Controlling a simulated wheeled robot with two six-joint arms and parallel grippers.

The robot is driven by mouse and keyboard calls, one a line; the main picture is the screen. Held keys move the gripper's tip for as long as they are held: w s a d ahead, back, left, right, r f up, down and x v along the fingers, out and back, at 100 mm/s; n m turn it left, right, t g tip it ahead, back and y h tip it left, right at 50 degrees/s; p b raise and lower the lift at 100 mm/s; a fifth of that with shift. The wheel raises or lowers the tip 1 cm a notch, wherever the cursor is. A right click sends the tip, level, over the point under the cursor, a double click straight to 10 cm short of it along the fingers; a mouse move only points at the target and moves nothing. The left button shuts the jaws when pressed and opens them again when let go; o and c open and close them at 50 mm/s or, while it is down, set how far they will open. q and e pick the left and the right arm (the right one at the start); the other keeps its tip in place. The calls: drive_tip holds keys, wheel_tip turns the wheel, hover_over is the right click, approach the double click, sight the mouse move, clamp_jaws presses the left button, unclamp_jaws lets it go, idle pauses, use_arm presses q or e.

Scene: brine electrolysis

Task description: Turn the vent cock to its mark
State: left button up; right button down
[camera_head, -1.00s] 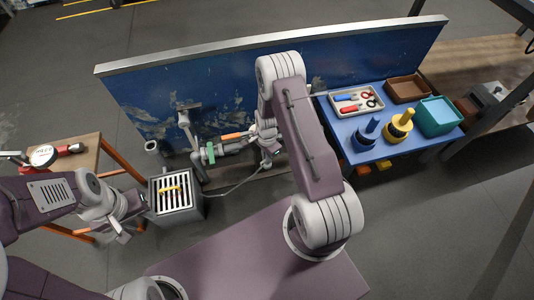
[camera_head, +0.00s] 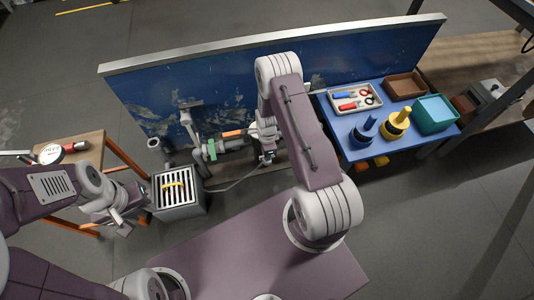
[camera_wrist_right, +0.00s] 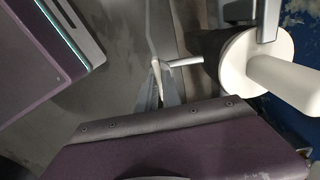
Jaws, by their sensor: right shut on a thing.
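A pipe assembly (camera_head: 228,145) stands in front of the blue panel, with a green part (camera_head: 211,150) and an orange bar (camera_head: 232,133). I cannot clearly tell which part is the vent cock, and no mark is legible. My right gripper (camera_head: 258,140) is at the right end of this assembly, shut on a part there; its fingertips are largely hidden.
The grey slotted box (camera_head: 160,207) carries a yellow piece (camera_head: 173,185). The blue panel (camera_head: 350,72) closes off the back. A blue table (camera_head: 350,148) at right holds trays and round stands. A wooden table (camera_head: 88,160) stands at left.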

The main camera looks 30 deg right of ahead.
drive_tip(key=c, duration=1.5)
unclamp_jaws()
drive_tip(key=shift+r, duration=0.1)
wheel_tip(320, 180, up, 9)
drive_tip(key=p, duration=0.4)
